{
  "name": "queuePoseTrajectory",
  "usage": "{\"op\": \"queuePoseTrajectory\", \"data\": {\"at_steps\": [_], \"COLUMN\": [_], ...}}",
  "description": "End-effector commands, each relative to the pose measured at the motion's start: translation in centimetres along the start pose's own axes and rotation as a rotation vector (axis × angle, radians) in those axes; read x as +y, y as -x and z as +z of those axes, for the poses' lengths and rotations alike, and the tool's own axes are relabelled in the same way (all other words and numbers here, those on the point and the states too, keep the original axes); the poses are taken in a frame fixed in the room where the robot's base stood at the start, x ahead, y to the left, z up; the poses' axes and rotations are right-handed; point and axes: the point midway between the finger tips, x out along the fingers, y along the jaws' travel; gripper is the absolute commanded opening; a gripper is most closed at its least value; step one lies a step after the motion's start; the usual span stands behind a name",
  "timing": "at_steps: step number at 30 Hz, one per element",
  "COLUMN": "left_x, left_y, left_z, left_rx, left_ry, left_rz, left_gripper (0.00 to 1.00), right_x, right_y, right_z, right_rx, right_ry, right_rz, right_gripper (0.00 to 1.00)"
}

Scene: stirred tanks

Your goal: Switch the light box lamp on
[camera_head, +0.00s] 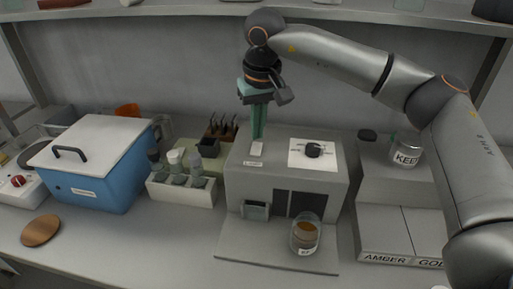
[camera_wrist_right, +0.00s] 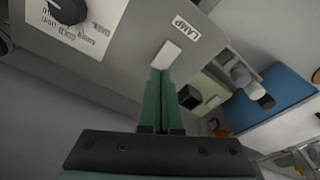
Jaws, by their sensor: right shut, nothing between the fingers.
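The light box (camera_head: 240,181) is a grey box in the middle of the bench. A small white rocker switch (camera_head: 256,148) sits on the left of its top. In the right wrist view the white switch (camera_wrist_right: 167,54) lies beside a label reading LAMP (camera_wrist_right: 186,30). My right gripper (camera_head: 259,136) points down, its green fingers shut and empty. In the wrist view the fingertips (camera_wrist_right: 160,70) are right at the switch's edge; I cannot tell whether they touch it. Whether the lamp is lit is unclear. My left gripper is not in view.
A black knob (camera_head: 314,150) on a white dial plate is on the box's top right. A glass jar of amber liquid (camera_head: 305,236) stands before the box. A blue cooler (camera_head: 101,190) and a bottle rack (camera_head: 181,194) are left; a KEEP jar (camera_head: 407,150) is right.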

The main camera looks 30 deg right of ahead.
Motion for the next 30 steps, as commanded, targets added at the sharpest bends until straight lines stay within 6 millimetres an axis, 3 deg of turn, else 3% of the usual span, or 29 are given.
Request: {"op": "queuePoseTrajectory", "data": {"at_steps": [30], "left_x": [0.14], "left_y": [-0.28], "left_z": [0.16], "left_rx": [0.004], "left_ry": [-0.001], "left_rz": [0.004], "left_gripper": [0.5], "right_x": [0.0], "right_y": [-0.82], "right_z": [0.13], "right_rx": [0.0], "right_ry": [0.0], "right_rz": [0.0], "right_gripper": [0.0]}}
